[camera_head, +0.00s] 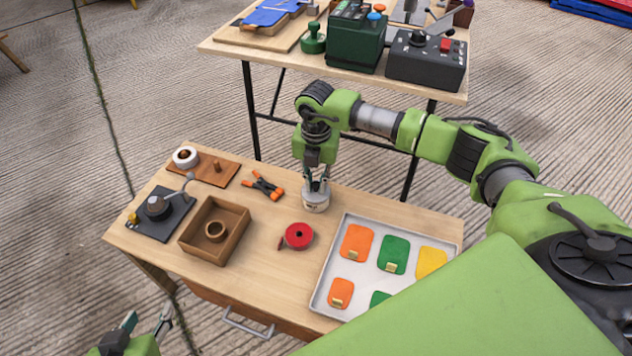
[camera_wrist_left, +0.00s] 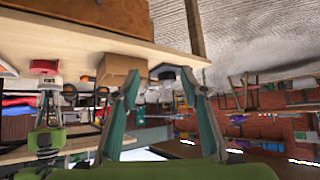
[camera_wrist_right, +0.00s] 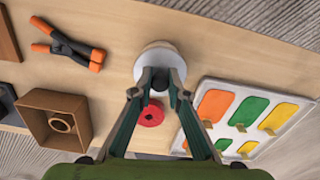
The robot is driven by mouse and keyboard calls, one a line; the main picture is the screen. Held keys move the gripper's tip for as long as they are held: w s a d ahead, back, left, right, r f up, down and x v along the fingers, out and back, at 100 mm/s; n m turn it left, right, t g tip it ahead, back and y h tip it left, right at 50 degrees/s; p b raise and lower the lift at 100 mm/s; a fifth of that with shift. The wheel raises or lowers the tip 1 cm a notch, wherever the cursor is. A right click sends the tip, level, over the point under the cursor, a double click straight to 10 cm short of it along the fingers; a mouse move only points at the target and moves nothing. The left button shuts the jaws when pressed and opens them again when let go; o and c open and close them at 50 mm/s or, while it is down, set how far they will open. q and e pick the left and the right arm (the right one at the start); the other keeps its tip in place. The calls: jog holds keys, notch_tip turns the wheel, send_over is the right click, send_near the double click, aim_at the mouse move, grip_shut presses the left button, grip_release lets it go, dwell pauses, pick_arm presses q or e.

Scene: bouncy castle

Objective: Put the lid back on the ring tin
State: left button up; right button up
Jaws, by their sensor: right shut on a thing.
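A round cream tin (camera_head: 316,203) stands upright near the back edge of the low wooden table. My right gripper (camera_head: 317,184) points straight down over it and is shut on a small dark knob on its top. In the right wrist view the same cream tin (camera_wrist_right: 158,62) shows behind the fingertips (camera_wrist_right: 160,88), with the dark knob (camera_wrist_right: 160,80) between them. Whether the lid is seated or only held over the tin cannot be told. My left gripper (camera_head: 148,326) is open and empty, low beside the table's left front; its fingers (camera_wrist_left: 160,78) are spread in the left wrist view.
A red spool (camera_head: 298,236) lies in front of the tin. Orange-black clamps (camera_head: 264,186) and an open wooden box (camera_head: 238,216) holding a ring are left. A pale tray (camera_head: 330,270) with coloured patches is right. A second table (camera_head: 300,62) with machines stands behind.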

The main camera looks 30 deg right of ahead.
pick_arm(q)
jog(key=shift+s, duration=0.1)
dwell(0.3)
jog(key=shift+s+a+f+g, duration=0.15)
jog(key=shift+s+f+g, duration=0.25)
jog(key=shift+s+f, duration=0.1)
jog(key=shift+s+a+f, duration=0.1)
jog(key=shift+s+a, duration=0.05)
jog(key=shift+s, duration=0.1)
dwell(0.4)
pick_arm(e)
jog(key=o, duration=0.9)
jog(key=shift+c, duration=0.2)
jog(key=o, duration=0.5)
